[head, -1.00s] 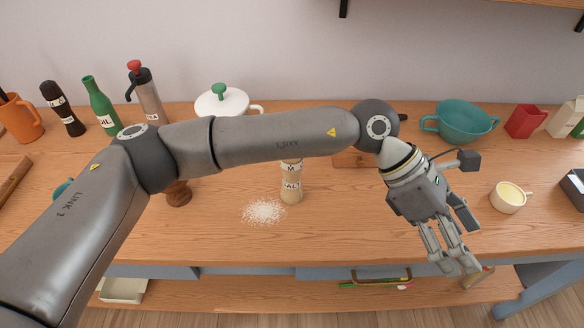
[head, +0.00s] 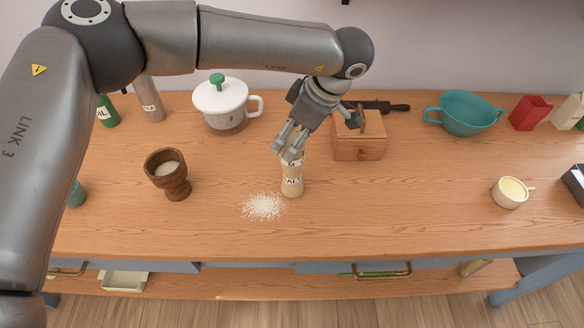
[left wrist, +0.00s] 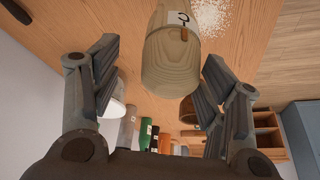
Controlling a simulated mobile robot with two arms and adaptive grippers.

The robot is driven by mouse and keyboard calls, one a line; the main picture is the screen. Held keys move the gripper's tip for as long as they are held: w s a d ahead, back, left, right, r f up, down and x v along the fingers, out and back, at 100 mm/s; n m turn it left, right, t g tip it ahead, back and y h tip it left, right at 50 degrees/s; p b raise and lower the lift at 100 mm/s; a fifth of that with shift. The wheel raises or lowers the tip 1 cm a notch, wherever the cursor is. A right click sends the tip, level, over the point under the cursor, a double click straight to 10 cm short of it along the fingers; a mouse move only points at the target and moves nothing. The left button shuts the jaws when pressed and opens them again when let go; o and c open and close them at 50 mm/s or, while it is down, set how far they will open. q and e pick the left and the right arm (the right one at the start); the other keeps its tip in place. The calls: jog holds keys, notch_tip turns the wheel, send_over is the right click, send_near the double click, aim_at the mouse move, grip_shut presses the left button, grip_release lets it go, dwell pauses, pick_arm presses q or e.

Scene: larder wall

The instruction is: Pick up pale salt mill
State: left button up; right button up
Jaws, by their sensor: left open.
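The pale salt mill (head: 292,182) stands upright on the wooden counter, with a label on its side. My left gripper (head: 287,150) is open, just above and behind the top of the mill in the head view. In the left wrist view the mill (left wrist: 172,60) shows between the two spread fingers (left wrist: 160,85), its pale wood end towards the camera. I cannot tell whether the fingers touch it. My right gripper does not show.
Spilled white grains (head: 263,206) lie left of the mill. A dark wooden mortar (head: 170,180) stands further left, a wooden box (head: 360,145) to the right and a lidded white pot (head: 222,105) behind.

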aim_at(292, 172)
pick_arm(q)
jog(key=shift+s+a+f+p, duration=0.1)
jog(key=shift+a+f+p, duration=0.05)
jog(key=shift+f+p, duration=0.2)
jog(key=x, duration=0.1)
jog(key=p+x, duration=0.2)
jog(key=shift+s+f, duration=0.2)
jog(key=shift+s, duration=0.1)
jog(key=shift+w+a+f, duration=0.15)
jog(key=shift+a+f, duration=0.05)
jog(key=shift+f, duration=0.35)
grip_shut()
jog(key=shift+r, duration=0.15)
